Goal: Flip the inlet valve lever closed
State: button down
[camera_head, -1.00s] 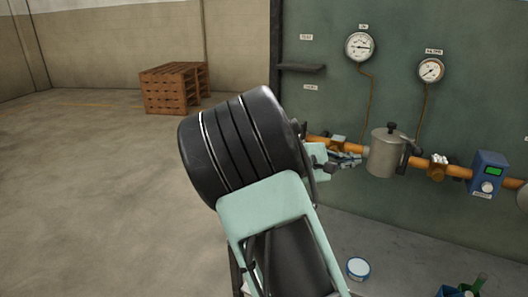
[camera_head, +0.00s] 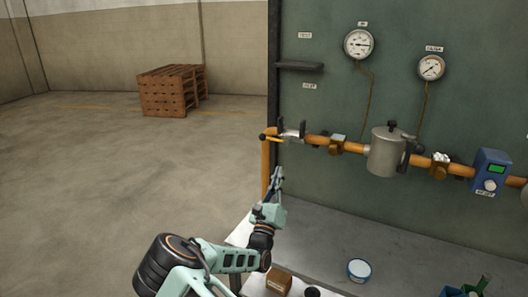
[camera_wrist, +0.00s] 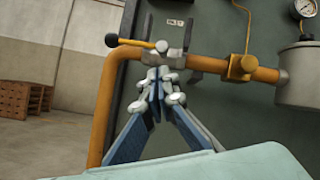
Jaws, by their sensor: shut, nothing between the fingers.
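The inlet valve (camera_head: 292,135) is a grey body on the orange pipe near the panel's left edge. Its yellow lever (camera_head: 270,137) sticks out to the left, roughly level. In the wrist view the yellow lever (camera_wrist: 135,43) ends in a black knob at the left and meets the grey valve body (camera_wrist: 172,57) at the right. My gripper (camera_head: 277,175) is below the valve, fingers pointing up. In the wrist view my gripper (camera_wrist: 160,82) is shut and empty, its tips appearing just under the valve body; whether they touch it I cannot tell.
The orange pipe (camera_head: 318,139) runs right to a grey canister (camera_head: 384,153) and a blue meter (camera_head: 489,171). It bends down on the left beside my gripper. Two gauges (camera_head: 359,43) hang above. A cardboard box (camera_head: 279,281) and a round tin (camera_head: 359,269) sit below. Open floor lies left.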

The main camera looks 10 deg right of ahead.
aim_at(273, 139)
jog(key=a+f+n+y, duration=0.2)
jog(key=n+y, duration=0.1)
jog(key=a+f+n+t+y, duration=0.1)
jog(key=f, duration=0.1)
jog(key=shift+w+a+n, duration=0.3)
jog(key=shift+w+n, duration=0.05)
jog(key=shift+n, duration=0.05)
jog(key=w+r+p, duration=0.2)
jog(key=w+r, duration=0.6)
jog(key=w, duration=0.2)
jog(key=shift+w+d, duration=0.2)
jog(key=shift+d, duration=0.25)
jog(key=shift+s+a+r+m, duration=0.1)
jog(key=shift+r+m, duration=0.15)
jog(key=shift+m, duration=0.15)
